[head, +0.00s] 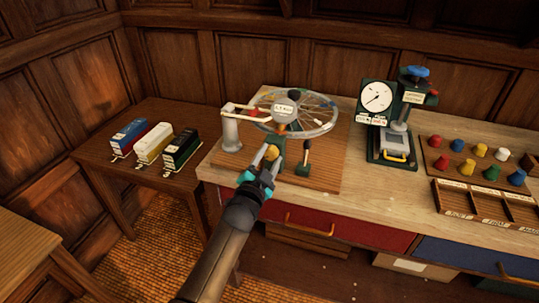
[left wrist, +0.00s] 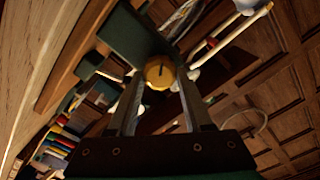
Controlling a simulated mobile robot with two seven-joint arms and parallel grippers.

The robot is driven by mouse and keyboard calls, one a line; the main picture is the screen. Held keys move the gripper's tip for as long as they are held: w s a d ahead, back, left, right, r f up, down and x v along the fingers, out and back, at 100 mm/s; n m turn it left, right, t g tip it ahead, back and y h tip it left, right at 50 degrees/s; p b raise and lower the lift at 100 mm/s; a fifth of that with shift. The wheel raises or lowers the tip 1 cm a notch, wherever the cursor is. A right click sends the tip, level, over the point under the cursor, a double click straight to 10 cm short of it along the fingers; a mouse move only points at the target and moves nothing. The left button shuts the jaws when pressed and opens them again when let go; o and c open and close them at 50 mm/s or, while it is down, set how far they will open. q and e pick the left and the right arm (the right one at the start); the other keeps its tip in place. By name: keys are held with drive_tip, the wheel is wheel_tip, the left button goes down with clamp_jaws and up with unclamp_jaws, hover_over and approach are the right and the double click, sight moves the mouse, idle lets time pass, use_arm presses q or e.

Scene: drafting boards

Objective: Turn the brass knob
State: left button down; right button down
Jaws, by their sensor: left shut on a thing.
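The brass knob (head: 271,153) sits on the front of a dark green block below the large clear wheel (head: 322,118) on the wooden base board. In the left wrist view the knob (left wrist: 160,73) is round and yellow, with a dark line on its face. My left gripper (head: 264,165) reaches it from the front, and its fingers (left wrist: 159,90) are shut on the knob, one on each side. In the head view the fingers partly cover the knob. My right gripper is not in view.
A small black-handled lever (head: 306,150) stands just right of the knob. A white post with an arm (head: 229,130) stands left. Further right are a dial gauge stand (head: 377,98) and several coloured pegs (head: 465,166).

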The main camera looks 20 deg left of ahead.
use_arm(q)
drive_tip(key=shift+n, duration=0.8)
drive_tip(key=shift+c, duration=1.5)
unclamp_jaws()
drive_tip(key=shift+s+p, duration=0.1)
drive_tip(key=shift+p, duration=0.2)
drive_tip(key=s+p, duration=0.2)
drive_tip(key=s, duration=1.3)
drive_tip(key=shift+a, duration=0.3)
